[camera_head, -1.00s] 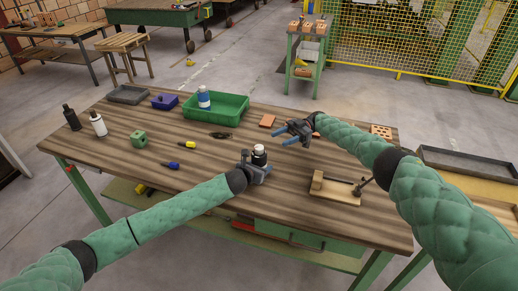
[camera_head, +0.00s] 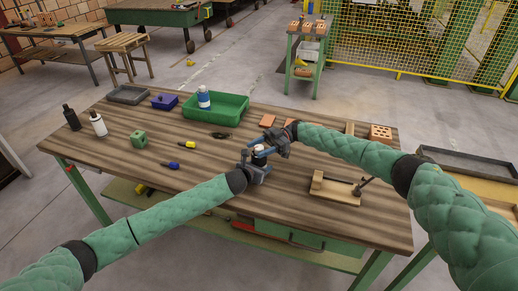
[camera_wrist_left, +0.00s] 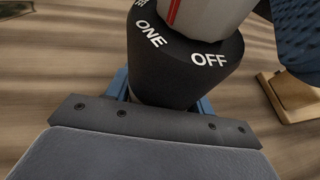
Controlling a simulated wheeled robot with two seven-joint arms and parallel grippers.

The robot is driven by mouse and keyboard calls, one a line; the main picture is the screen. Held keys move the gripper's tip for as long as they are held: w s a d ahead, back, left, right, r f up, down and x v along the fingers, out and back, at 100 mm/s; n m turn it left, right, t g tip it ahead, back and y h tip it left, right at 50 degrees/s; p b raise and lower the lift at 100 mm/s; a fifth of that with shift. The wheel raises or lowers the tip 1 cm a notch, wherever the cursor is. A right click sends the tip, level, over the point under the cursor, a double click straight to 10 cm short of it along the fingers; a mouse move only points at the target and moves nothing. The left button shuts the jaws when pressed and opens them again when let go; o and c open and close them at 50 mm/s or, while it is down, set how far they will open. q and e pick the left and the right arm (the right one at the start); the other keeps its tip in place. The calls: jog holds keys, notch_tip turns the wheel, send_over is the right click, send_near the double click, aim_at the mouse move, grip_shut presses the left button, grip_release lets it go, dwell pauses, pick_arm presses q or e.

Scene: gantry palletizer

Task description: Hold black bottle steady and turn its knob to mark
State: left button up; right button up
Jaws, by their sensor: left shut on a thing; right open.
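The black bottle (camera_wrist_left: 175,65) stands upright between the blue fingers of my left gripper (camera_head: 257,170), which is shut on it. White words ONE and OFF show on its sloped shoulder in the left wrist view. Its pale knob (camera_wrist_left: 212,14) has a red line, which sits above ONE and left of OFF; the knob's top is cut off. My right gripper (camera_head: 262,149) is open, its blue fingers around or just beside the knob in the head view; contact cannot be told. A blue ridged finger part shows at the upper right of the left wrist view.
A wooden fixture (camera_head: 335,189) lies to the right on the workbench (camera_head: 215,150). A green tray (camera_head: 232,115), a green block (camera_head: 138,139) and two screwdrivers are further left and back. Black (camera_head: 71,118) and white (camera_head: 98,124) bottles stand at the left.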

jog(key=shift+c, duration=0.4)
jog(key=c, duration=0.9)
jog(key=shift+s+f+m+t, duration=0.1)
jog(key=shift+m+t, duration=0.2)
jog(key=shift+t, duration=0.1)
jog(key=shift+m+t+y, duration=0.8)
jog(key=shift+m+t, duration=0.1)
jog(key=shift+t, duration=0.3)
jog(key=m+t, duration=0.2)
jog(key=t, duration=0.1)
jog(key=m+t+y, duration=0.1)
jog(key=m+t, duration=0.1)
jog(key=t, duration=0.2)
jog(key=shift+s+a+m, duration=0.1)
jog(key=shift+m, duration=0.2)
pick_arm(q)
jog(key=shift+d, duration=0.1)
pick_arm(e)
jog(key=m+t, duration=0.3)
jog(key=t, duration=0.2)
jog(key=shift+m+t+h, duration=1.1)
jog(key=shift+m+t, duration=0.4)
jog(key=shift+t, duration=0.8)
